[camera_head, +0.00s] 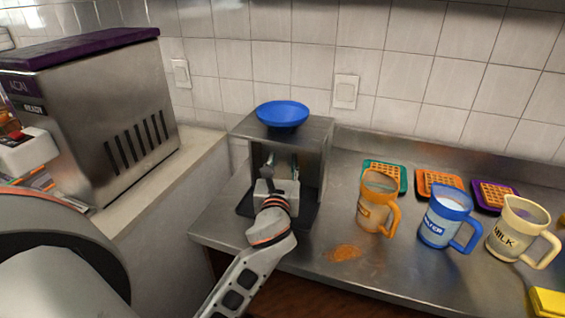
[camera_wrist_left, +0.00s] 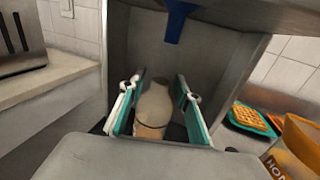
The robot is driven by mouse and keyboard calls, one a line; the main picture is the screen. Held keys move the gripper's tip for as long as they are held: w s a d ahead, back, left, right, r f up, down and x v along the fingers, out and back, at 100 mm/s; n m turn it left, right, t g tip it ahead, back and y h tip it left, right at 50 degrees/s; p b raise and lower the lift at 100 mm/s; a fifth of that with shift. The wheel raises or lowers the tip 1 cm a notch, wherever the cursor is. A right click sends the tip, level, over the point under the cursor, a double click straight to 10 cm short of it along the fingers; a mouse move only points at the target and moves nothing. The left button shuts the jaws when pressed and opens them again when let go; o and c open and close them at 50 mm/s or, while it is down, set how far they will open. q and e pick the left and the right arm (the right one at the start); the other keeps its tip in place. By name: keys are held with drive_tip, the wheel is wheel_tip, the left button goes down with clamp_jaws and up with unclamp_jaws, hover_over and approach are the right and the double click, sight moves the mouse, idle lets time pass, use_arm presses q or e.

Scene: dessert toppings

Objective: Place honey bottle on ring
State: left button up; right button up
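My left gripper (camera_head: 283,168) reaches into a small metal stand (camera_head: 310,125) with an open front. In the left wrist view its two teal-lined fingers (camera_wrist_left: 158,95) are spread apart. A pale, cream-coloured bottle (camera_wrist_left: 153,105) stands upright between them, with its lower part hidden by the gripper. I cannot read a label on it. An orange mug (camera_head: 376,203) stands on the counter right of the stand; in the left wrist view its label (camera_wrist_left: 275,168) begins "HON". I cannot make out a ring. My right gripper is not in view.
A blue bowl-shaped funnel (camera_head: 282,113) sits on the stand. A blue mug (camera_head: 445,216) and a cream milk mug (camera_head: 515,230) stand further right, with waffles on coloured trays (camera_head: 405,190) behind. A steel machine (camera_head: 100,110) stands left.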

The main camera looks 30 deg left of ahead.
use_arm(q)
drive_tip(key=shift+r, duration=0.1)
drive_tip(key=v, duration=1.2)
idle(0.4)
